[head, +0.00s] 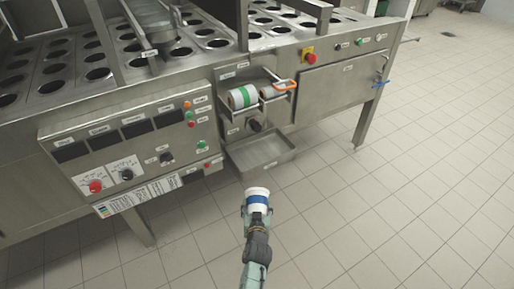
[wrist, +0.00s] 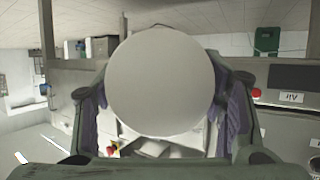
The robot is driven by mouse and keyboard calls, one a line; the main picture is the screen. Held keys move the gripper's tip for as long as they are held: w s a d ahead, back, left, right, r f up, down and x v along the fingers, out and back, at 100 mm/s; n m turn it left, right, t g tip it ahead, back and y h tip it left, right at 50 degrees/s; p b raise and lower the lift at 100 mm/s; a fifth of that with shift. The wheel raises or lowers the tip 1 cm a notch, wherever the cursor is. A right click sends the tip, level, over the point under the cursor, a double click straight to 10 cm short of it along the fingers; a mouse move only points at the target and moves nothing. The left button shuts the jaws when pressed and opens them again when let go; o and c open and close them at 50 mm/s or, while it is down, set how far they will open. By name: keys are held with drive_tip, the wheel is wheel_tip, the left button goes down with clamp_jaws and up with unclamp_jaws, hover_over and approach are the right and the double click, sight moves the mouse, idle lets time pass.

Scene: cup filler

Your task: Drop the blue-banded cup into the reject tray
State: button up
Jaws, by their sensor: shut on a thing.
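The blue-banded cup (head: 258,199) is white with a blue band and is held upright in my gripper (head: 257,210) in the head view. My gripper is shut on it, with a finger on each side. In the wrist view the cup (wrist: 160,82) shows as a large pale disc between the two fingers (wrist: 160,110) and hides much of what lies beyond. A shallow steel tray (head: 262,166), which looks like the reject tray, juts from the front of the machine. In the head view the cup appears just below the tray's front edge, apart from it.
The steel cup filler (head: 60,110) fills the left and back. A control panel (head: 130,145) juts out at left. The tiled floor (head: 400,190) at right is clear.

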wheel_tip(320, 180, down, 4)
drive_tip(key=b, duration=0.4)
drive_tip(key=shift+f, duration=0.15)
